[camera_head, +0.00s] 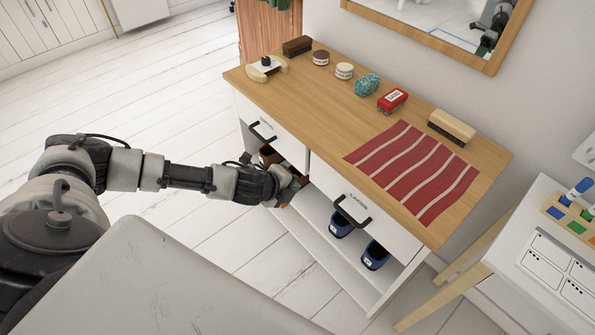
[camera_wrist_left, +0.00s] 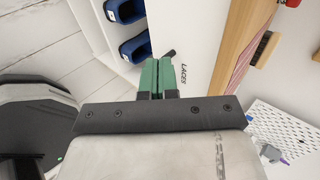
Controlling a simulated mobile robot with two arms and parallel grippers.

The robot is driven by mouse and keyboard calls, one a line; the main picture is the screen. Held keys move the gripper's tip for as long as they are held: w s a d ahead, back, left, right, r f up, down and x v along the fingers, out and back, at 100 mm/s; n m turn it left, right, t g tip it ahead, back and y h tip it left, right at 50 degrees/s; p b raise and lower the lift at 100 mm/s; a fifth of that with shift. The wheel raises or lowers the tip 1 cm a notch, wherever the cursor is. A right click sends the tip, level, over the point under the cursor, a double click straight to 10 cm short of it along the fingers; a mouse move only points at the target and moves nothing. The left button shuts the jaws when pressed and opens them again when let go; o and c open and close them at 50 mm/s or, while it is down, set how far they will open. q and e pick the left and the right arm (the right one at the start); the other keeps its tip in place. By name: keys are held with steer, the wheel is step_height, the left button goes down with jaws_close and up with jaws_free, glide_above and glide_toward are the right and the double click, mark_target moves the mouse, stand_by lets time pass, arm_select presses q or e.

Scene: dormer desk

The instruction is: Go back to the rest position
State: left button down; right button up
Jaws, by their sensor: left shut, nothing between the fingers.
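My left arm reaches in from the left in the head view, and its gripper (camera_head: 292,188) is beside the front of the wooden-topped cabinet, near the inner end of the drawer marked LACES (camera_head: 340,188). In the left wrist view the green fingers (camera_wrist_left: 157,78) are together with nothing between them. The LACES drawer front (camera_wrist_left: 190,50) and its dark handle are just beyond the fingertips; I cannot tell whether they touch. My right gripper is in neither view.
The cabinet top (camera_head: 330,105) holds brushes, round tins, a teal cloth, a red box and a red striped mat (camera_head: 412,172). Blue shoes (camera_head: 374,255) stand on the shelf below. A white table (camera_head: 535,250) is at right. White floor (camera_head: 160,75) is clear at left.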

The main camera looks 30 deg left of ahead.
arm_select(q)
step_height(320, 180, down, 13)
steer(key=d+n+y, duration=0.1)
steer(key=n, duration=0.6)
steer(key=s+a+f+n+g+y, duration=0.15)
steer(key=s+f+n, duration=0.25)
steer(key=s+f, duration=0.45)
steer(key=s+d+f+n+g, duration=0.1)
steer(key=s+f, duration=0.4)
steer(key=s, duration=0.6)
steer(key=s+d+f+n+g, duration=0.1)
steer(key=s+f+n+g, duration=0.2)
steer(key=s, duration=0.7)
steer(key=s+d+f+n+g, duration=0.1)
steer(key=s+f+n+g, duration=0.1)
steer(key=s+f+n, duration=0.2)
steer(key=s+f, duration=0.3)
steer(key=s, duration=0.4)
steer(key=shift+s+d+f+n+y, duration=0.2)
steer(key=shift+s+f+n+y, duration=0.05)
steer(key=shift+s+n+y, duration=0.1)
